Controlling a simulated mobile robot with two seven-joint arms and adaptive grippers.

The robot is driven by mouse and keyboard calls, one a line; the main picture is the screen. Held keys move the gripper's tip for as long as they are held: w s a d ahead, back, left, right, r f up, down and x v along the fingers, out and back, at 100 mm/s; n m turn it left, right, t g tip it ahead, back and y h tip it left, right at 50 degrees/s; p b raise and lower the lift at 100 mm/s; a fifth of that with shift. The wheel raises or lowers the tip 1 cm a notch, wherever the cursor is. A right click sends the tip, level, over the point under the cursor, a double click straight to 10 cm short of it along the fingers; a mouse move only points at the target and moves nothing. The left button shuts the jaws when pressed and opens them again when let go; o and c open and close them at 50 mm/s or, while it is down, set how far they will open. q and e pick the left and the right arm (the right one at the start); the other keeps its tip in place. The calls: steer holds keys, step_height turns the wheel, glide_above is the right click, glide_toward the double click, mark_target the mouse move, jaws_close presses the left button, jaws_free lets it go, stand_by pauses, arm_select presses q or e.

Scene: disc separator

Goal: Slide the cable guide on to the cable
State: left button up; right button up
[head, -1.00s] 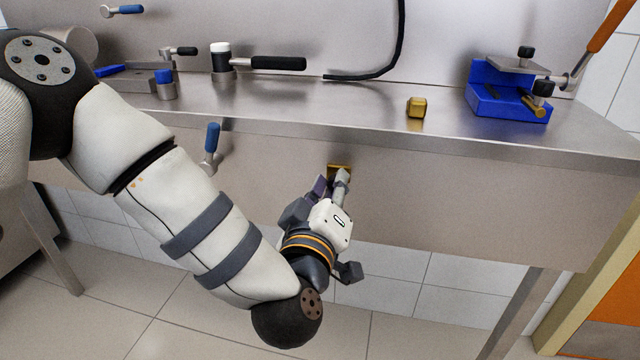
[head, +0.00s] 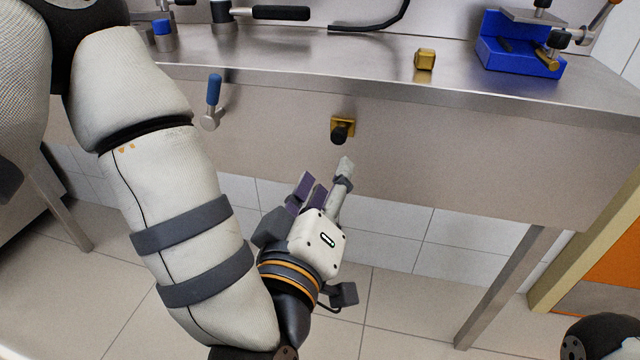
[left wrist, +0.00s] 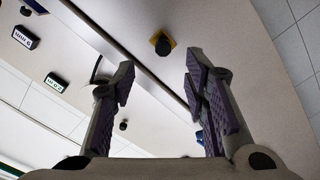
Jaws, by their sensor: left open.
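A brass square piece (head: 335,122) sits against the front panel of the steel bench, around or behind a short black cylindrical stub (head: 340,133). It also shows in the left wrist view (left wrist: 155,38), beyond my fingertips. Which part is the cable guide, I cannot tell for sure. A black cable (head: 372,25) runs along the back wall and ends on the bench top. A small brass block (head: 425,60) stands on the bench top. My left gripper (head: 325,181) is open and empty, below the brass square piece and apart from it. My right gripper is out of view.
A blue-handled lever (head: 213,92) is on the bench front, left of the brass piece. A blue clamp fixture (head: 500,57) stands at the bench's right. A black-handled tool (head: 265,13) lies at the back. The space below the bench front is clear.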

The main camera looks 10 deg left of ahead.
arm_select(q)
steer(key=shift+s+a+r, duration=0.1)
steer(key=shift+s+a, duration=0.05)
steer(key=shift+s, duration=0.3)
steer(key=shift+s+a+r, duration=0.1)
steer(key=shift+s, duration=0.35)
